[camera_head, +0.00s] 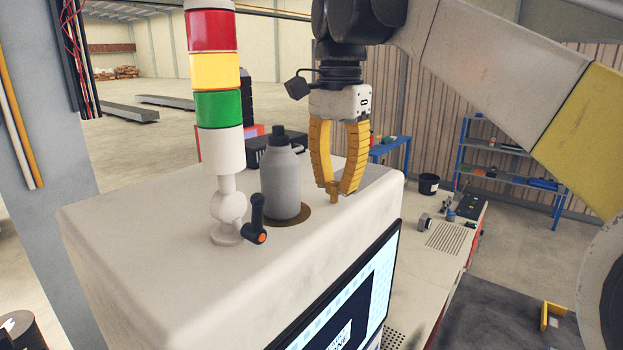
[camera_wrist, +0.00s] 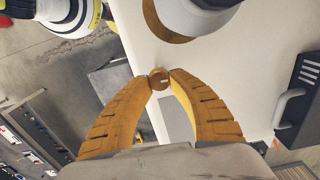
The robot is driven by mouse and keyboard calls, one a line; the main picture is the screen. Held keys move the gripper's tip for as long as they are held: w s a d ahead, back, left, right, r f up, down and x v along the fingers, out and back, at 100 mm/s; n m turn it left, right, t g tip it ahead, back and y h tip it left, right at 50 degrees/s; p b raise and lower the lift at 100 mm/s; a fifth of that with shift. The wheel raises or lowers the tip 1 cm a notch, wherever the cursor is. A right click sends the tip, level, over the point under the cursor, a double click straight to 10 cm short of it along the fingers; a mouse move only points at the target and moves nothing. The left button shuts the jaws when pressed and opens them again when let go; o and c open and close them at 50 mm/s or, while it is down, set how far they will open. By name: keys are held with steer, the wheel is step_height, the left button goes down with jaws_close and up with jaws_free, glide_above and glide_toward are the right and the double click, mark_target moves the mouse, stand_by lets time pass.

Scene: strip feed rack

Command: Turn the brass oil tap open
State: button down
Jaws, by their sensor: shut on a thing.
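The brass oil tap (camera_head: 333,197) is a small brass piece on top of the pale machine housing (camera_head: 150,215), to the right of a grey oil bottle (camera_head: 282,182). My gripper (camera_head: 336,186) reaches down from above with its yellow fingers closed around the tap. In the wrist view the tap's round brass end (camera_wrist: 158,79) sits between the fingertips (camera_wrist: 160,74). The fingers hide part of the tap. The bottle stands upright on a brass-coloured base (camera_head: 292,217), which also shows at the top of the wrist view (camera_wrist: 155,22).
A signal tower (camera_head: 215,90) in red, yellow and green stands left of the bottle. A black lever with an orange end (camera_head: 257,218) is between them. A screen (camera_head: 350,305) is on the housing's front. A blue shelf (camera_head: 510,165) stands at the right back.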

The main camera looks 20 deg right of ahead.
mark_target(336, 183)
steer(key=shift+n, duration=0.4)
steer(key=c, duration=1.2)
jaws_free()
steer(key=shift+a, duration=0.1)
step_height(336, 183, up, 12)
steer(key=shift+s, duration=0.1)
